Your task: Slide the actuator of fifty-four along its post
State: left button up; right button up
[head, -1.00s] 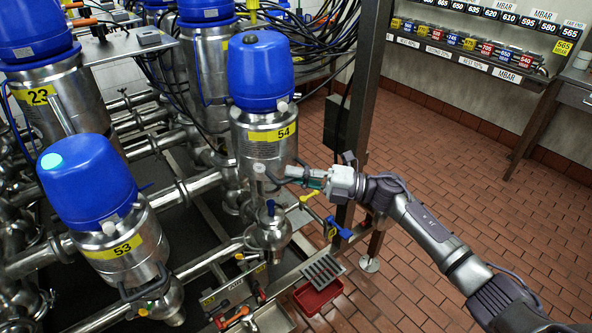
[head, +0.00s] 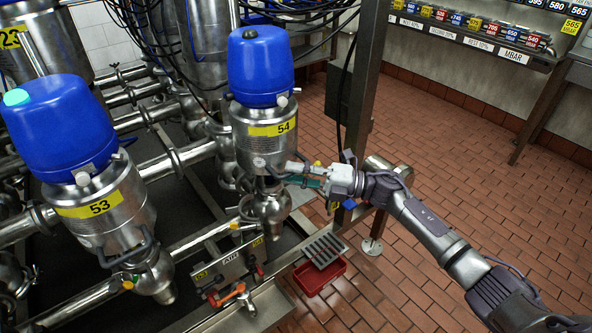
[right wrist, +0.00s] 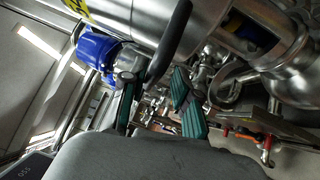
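The actuator of fifty-four (head: 262,148) is a steel cylinder with a blue cap (head: 262,68) and a yellow label reading 54, upright in the middle of the head view. A steel valve body (head: 272,210) is close below it. My right gripper (head: 303,176) is at its lower right side. In the right wrist view, the green-padded fingers of my right gripper (right wrist: 157,100) stand apart, with a dark bar handle (right wrist: 172,42) running down toward the gap between them. I cannot tell whether they touch it. My left gripper is not in view.
Actuator 53 (head: 100,205) stands at the left, with steel pipes (head: 180,158) behind. A red tray (head: 320,279) and an orange-handled valve (head: 232,293) are below. A dark upright beam (head: 360,100) stands close behind my right gripper.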

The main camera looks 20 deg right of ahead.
jog(key=shift+o, duration=0.3)
jog(key=shift+d+r, duration=0.1)
jog(key=shift+d, duration=0.05)
jog(key=v, duration=1.2)
